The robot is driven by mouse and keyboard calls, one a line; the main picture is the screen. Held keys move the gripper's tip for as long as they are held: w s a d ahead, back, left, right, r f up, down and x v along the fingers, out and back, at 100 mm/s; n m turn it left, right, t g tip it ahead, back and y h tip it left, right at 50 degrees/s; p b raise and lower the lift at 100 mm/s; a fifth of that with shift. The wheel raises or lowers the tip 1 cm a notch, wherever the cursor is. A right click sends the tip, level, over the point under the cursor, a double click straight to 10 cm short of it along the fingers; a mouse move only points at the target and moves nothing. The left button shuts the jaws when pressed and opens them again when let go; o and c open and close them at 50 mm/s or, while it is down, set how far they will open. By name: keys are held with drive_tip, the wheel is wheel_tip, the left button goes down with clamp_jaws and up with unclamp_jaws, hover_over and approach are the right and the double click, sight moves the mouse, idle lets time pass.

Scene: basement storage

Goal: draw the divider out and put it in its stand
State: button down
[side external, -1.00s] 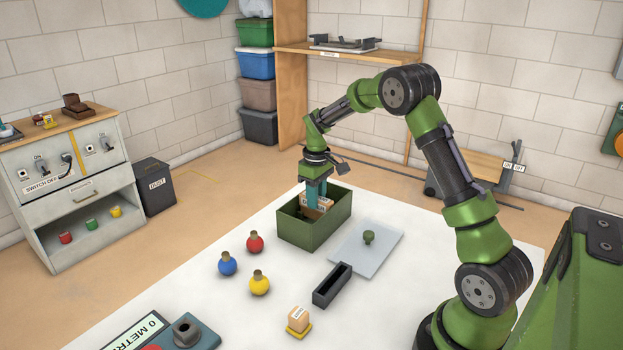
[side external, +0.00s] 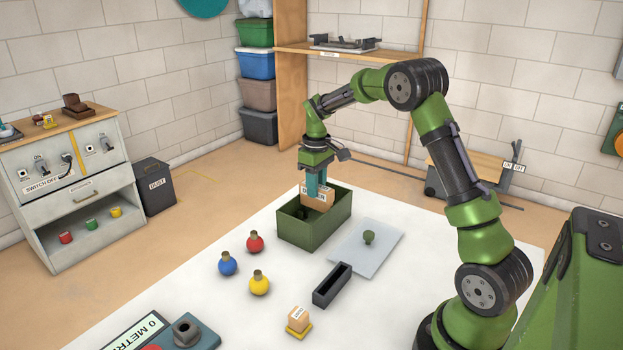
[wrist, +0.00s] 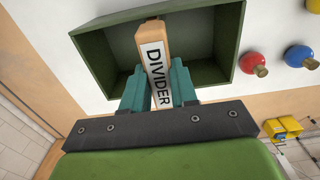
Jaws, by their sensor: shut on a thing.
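The divider (side external: 317,197) is a tan board with a white label. In the wrist view its label (wrist: 158,78) reads "DIVIDER". My gripper (side external: 316,185) is shut on its upper edge; the teal fingers (wrist: 160,90) sit on either side of it in the wrist view. The divider is upright over the green box (side external: 310,233), its lower part hidden by the box's near wall. I cannot tell whether its bottom edge is clear of the rim. The black slotted holder (side external: 332,286), which looks like the stand, is empty on the white table in front of the box.
Red (side external: 255,243), blue (side external: 228,264) and yellow (side external: 259,284) round weights stand to the left. A small labelled block on a yellow base (side external: 299,320) stands near the front. The table between the weights and holder is clear.

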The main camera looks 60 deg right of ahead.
wheel_tip(320, 180, up, 10)
drive_tip(key=s+a+n, duration=1.1)
drive_tip(key=a+n, duration=0.2)
drive_tip(key=a, duration=0.1)
drive_tip(key=s+a+f+n, duration=0.3)
drive_tip(key=s+f+n, duration=0.2)
drive_tip(key=shift+f, duration=0.2)
drive_tip(key=shift+f, duration=2.9)
drive_tip(key=shift+f, duration=2.25)
